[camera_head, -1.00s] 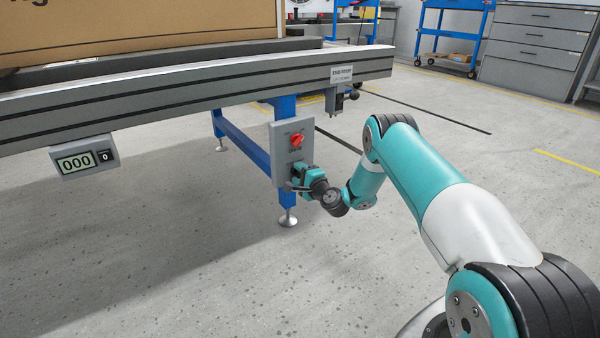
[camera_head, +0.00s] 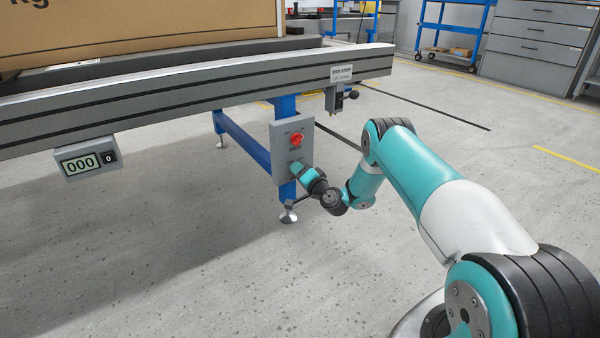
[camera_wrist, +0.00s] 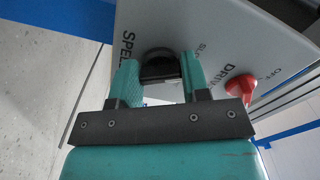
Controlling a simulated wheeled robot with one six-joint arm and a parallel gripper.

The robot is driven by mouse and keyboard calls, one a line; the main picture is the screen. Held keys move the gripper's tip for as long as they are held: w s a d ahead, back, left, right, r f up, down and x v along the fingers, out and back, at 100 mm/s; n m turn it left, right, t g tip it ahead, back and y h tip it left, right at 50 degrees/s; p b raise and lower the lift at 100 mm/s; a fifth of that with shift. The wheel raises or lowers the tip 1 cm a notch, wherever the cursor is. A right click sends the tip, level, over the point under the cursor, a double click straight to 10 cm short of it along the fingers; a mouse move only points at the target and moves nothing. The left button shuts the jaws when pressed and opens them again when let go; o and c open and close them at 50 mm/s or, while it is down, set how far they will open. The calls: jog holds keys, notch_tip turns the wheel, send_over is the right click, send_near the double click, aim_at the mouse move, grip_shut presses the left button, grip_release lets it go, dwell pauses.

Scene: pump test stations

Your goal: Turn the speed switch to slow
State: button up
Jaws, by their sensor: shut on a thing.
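A grey control box (camera_head: 280,160) is fixed to the blue leg under the conveyor rail. My gripper (camera_head: 294,168) is at the lower part of its face. In the wrist view the two teal fingers (camera_wrist: 157,80) are shut on a black knob, the speed switch (camera_wrist: 157,58), beside the partly hidden "SPEED" lettering. A label beginning "SLO" shows by the right finger. The knob's pointing direction is hidden by the fingers. The red drive switch (camera_head: 297,140) sits above my gripper, and in the wrist view (camera_wrist: 240,88) it is to the right, apart from the fingers.
The conveyor rail (camera_head: 200,90) runs above the box and carries a large cardboard box (camera_head: 130,30). A display reading 000 (camera_head: 84,160) hangs at the left. A small black-knobbed device (camera_head: 342,98) hangs under the rail at the right. The floor around is clear.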

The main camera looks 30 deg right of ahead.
jog(key=shift+a+f, duration=0.1)
dwell(0.3)
jog(key=o, duration=0.9)
jog(key=shift+s+d+p, duration=0.15)
jog(key=shift+s+p, duration=4.2)
jog(key=shift+p, duration=1.5)
jog(key=shift+s+d+p, duration=0.15)
jog(key=shift+s+p, duration=4.2)
jog(key=shift+p, duration=1.5)
